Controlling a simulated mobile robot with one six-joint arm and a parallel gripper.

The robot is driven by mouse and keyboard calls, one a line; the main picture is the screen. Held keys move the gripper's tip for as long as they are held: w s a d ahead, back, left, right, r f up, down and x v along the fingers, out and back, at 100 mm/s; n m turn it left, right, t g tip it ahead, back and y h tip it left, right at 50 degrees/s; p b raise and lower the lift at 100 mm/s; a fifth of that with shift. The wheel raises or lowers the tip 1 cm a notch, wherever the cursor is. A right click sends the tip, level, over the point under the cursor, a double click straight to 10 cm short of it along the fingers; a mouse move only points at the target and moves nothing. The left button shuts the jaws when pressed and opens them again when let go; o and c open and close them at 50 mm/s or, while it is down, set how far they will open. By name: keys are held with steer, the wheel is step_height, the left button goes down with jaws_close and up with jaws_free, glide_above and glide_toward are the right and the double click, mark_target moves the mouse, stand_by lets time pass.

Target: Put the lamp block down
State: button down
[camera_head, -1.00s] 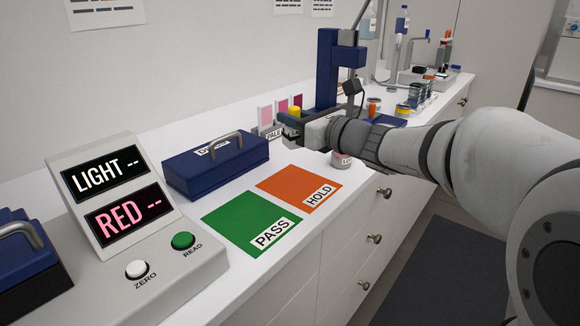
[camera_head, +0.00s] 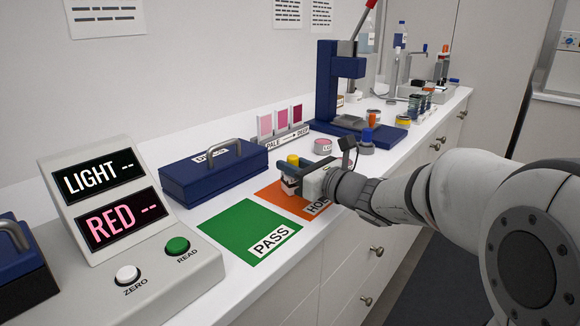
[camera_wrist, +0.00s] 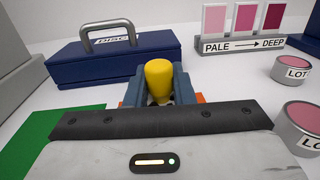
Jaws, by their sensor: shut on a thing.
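The lamp block, as I take it, is the piece with a yellow knob (camera_head: 292,159) and a pale and reddish body below it. My gripper (camera_head: 291,178) is shut on it, and it is upright. It is at the left part of the orange HOLD mat (camera_head: 268,193); whether it touches the mat I cannot tell. In the wrist view the yellow knob (camera_wrist: 158,78) stands between my blue-grey fingers (camera_wrist: 156,90), which hide its lower part. The green PASS mat (camera_head: 240,222) lies beside the HOLD mat, bare.
A blue case with a handle (camera_head: 205,175) stands behind the mats. The LIGHT/RED meter (camera_head: 190,262) is at the left. Behind my gripper are the pale-to-deep card rack (camera_head: 285,140), a LOT jar (camera_head: 323,147) and the blue press (camera_head: 327,90).

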steer(key=c, duration=1.2)
jaws_free()
steer(key=shift+f, duration=0.1)
steer(key=shift+c, duration=0.2)
steer(key=shift+d+r, duration=0.1)
steer(key=shift+r, duration=0.1)
steer(key=p+v, duration=0.2)
steer(key=v, duration=0.9)
steer(key=shift+s+d+f, duration=0.1)
steer(key=shift+s+d, duration=0.15)
steer(key=shift+s, duration=0.05)
